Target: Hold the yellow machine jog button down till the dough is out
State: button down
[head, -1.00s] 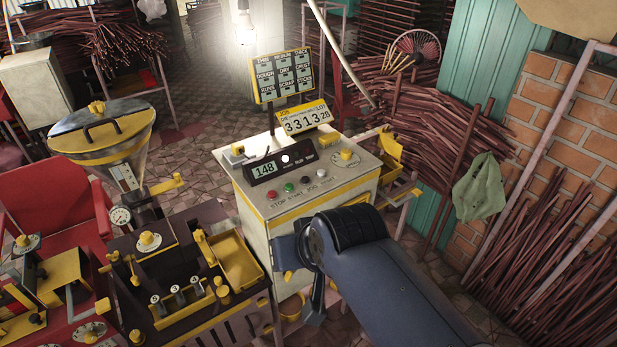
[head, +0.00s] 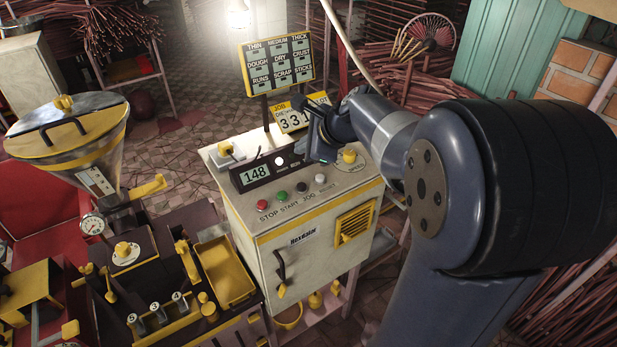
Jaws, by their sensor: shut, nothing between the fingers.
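The control cabinet (head: 262,232) is cream with yellow trim and stands centre-left. Its sloping top has a row of buttons: a red stop button (head: 263,205), a green start button (head: 282,196), a black jog button (head: 301,187) and a white reset button (head: 320,178). My gripper (head: 318,148) is shut and empty, over the back of the panel beside the display (head: 255,173), which reads 148. It is apart from the jog button. The extruder (head: 170,262) with its yellow-rimmed steel hopper (head: 75,150) stands at left. No dough can be made out.
A yellow knob (head: 349,156) sits right of my gripper on the panel. A sign board (head: 277,66) and a number card (head: 290,118) rise behind the panel. A yellow tray (head: 224,272) lies on the extruder. Incense stick bundles fill the back.

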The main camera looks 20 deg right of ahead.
aim_at(301, 187)
jog(key=shift+w+d+m, duration=0.25)
jog(key=shift+w+m, duration=0.05)
jog(key=shift+w, duration=0.05)
jog(key=shift+f, duration=0.15)
notch_tip(301, 187, down, 9)
jog(key=b, duration=0.8)
dwell(1.8)
jog(key=shift+f, duration=0.25)
